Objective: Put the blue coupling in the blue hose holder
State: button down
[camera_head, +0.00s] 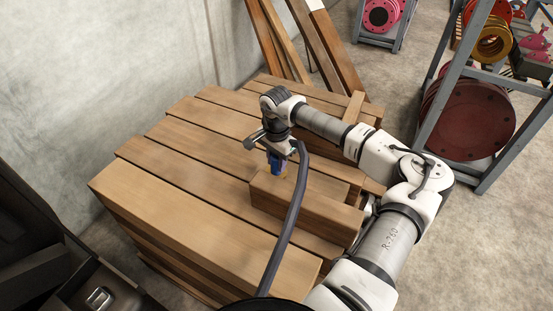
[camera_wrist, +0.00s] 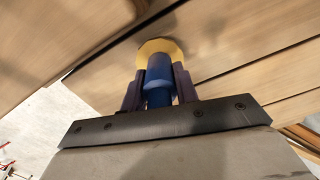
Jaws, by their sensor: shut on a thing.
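My gripper (camera_head: 276,160) points down over the stacked timber and is shut on a blue coupling (camera_wrist: 158,72). In the wrist view the blue cylinder sits between the two dark fingers (camera_wrist: 159,88). A yellow disc (camera_wrist: 160,48) shows just beyond its end, against the wood; I cannot tell whether it belongs to the coupling. In the head view the coupling is a small blue patch under the wrist, beside a raised beam; contact with the wood cannot be told. No blue hose holder can be made out in either view.
The timber stack (camera_head: 135,185) has a broad bare top to the left. A raised beam (camera_head: 310,208) lies near the gripper. A dark hose (camera_head: 284,225) curves up to the wrist. Planks (camera_head: 300,45) lean on the wall. A rack with a red flanged spool (camera_head: 470,115) stands right.

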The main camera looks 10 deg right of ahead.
jog(key=shift+f, duration=0.15)
jog(key=c, duration=1.1)
grip_release()
jog(key=shift+o, duration=0.2)
notch_tip(320, 180, up, 12)
jog(key=b, duration=0.2)
jog(key=shift+r+b, duration=0.2)
jog(key=shift+b, duration=0.2)
jog(key=shift+a, duration=0.1)
